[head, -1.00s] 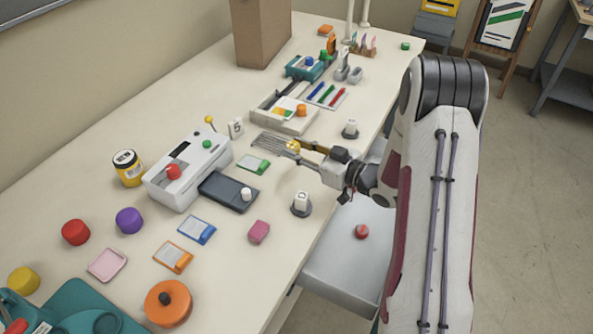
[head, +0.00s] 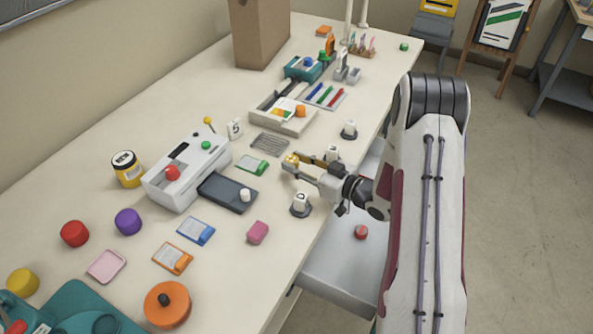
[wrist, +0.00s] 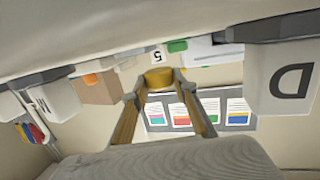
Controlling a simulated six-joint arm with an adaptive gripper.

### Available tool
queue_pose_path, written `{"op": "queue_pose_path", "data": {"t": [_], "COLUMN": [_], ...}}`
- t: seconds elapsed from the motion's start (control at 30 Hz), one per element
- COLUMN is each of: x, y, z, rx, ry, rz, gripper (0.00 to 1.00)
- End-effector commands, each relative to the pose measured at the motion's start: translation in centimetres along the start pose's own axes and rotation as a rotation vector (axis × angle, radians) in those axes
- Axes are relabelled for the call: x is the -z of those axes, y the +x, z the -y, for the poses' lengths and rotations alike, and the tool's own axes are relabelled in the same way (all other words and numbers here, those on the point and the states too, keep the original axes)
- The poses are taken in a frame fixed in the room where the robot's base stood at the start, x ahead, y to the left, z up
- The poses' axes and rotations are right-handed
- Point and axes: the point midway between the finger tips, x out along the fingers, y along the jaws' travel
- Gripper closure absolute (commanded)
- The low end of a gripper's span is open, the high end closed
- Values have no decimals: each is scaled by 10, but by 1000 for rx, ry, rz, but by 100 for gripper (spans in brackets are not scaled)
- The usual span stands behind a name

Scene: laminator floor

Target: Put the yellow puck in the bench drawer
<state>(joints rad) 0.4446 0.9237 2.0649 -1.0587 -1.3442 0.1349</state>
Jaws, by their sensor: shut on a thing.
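My gripper (head: 291,163) is shut on a small yellow puck (head: 291,157) and holds it over the bench top, to the right of the green-edged card. In the wrist view the yellow puck (wrist: 159,78) sits between the two fingertips. The bench drawer (head: 340,270) is pulled out at the bench's front side, below and to the right of the gripper. It is open at the top, and a red round piece (head: 361,232) lies in it. My arm hides part of the drawer's right side.
White blocks on dark stands, one marked D (head: 300,203) and another (head: 349,130), stand near the bench edge. A larger yellow round piece (head: 23,281) is at the far left. The laminator (head: 187,170) stands left of the gripper.

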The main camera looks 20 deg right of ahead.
Motion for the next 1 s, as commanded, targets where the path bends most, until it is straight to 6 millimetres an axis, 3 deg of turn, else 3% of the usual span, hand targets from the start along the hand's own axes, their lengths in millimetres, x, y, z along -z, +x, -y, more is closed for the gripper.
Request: {"op": "queue_pose_path", "data": {"t": [0.4, 0.97, 1.0], "x": [-31, -36, -36], "y": [5, 5, 5], "z": [0, 0, 0], "rx": [0, 0, 0], "ry": [1, -1, -1], "rz": [0, 0, 0], "gripper": [92, 92, 70]}}
